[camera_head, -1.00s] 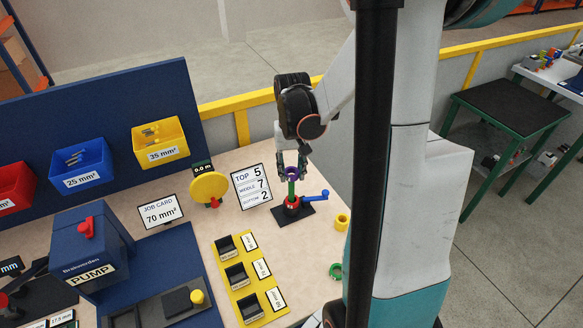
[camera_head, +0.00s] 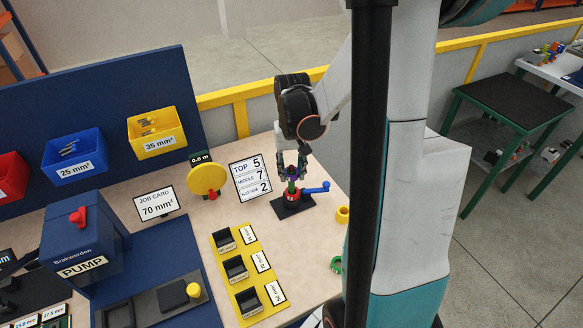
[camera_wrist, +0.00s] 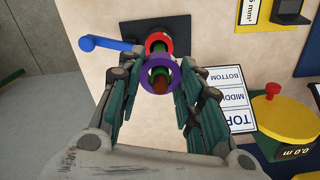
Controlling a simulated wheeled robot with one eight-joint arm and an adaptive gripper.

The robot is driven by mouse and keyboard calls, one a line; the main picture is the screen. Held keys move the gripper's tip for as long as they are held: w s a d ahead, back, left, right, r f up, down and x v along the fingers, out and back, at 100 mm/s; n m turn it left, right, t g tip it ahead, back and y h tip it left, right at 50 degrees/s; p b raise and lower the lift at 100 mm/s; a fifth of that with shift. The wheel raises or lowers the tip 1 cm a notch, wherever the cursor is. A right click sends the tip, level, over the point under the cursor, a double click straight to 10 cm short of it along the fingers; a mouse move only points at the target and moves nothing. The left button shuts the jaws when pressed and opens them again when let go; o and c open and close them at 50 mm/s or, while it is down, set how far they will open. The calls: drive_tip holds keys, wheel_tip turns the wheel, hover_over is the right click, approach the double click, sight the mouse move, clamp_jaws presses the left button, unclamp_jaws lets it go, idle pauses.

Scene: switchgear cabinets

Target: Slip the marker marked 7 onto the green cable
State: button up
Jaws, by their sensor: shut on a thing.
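My gripper (camera_head: 291,166) points down over the green cable (camera_head: 291,186), which stands upright in a holder with a red collar (camera_head: 292,197) and a blue handle. It is shut on a purple ring marker (camera_head: 291,173). In the wrist view the purple marker (camera_wrist: 159,73) is between the fingertips, and the cable's brown end (camera_wrist: 160,84) shows within its opening. The marker seems to be around the cable's upper end, above the red collar (camera_wrist: 158,42). The number on the marker is not readable. A card (camera_head: 250,178) reads top 5, middle 7, bottom 2.
A yellow ring (camera_head: 342,214) and a green ring (camera_head: 336,264) lie right of the holder. The blue handle (camera_head: 317,188) sticks out right. A yellow disc (camera_head: 207,178) and a yellow tray (camera_head: 246,302) stand left. Bare tabletop lies in front of the holder.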

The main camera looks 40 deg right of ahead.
drive_tip(key=o, duration=0.9)
drive_tip(key=shift+c, duration=0.2)
wheel_tip(320, 180, up, 12)
idle(0.8)
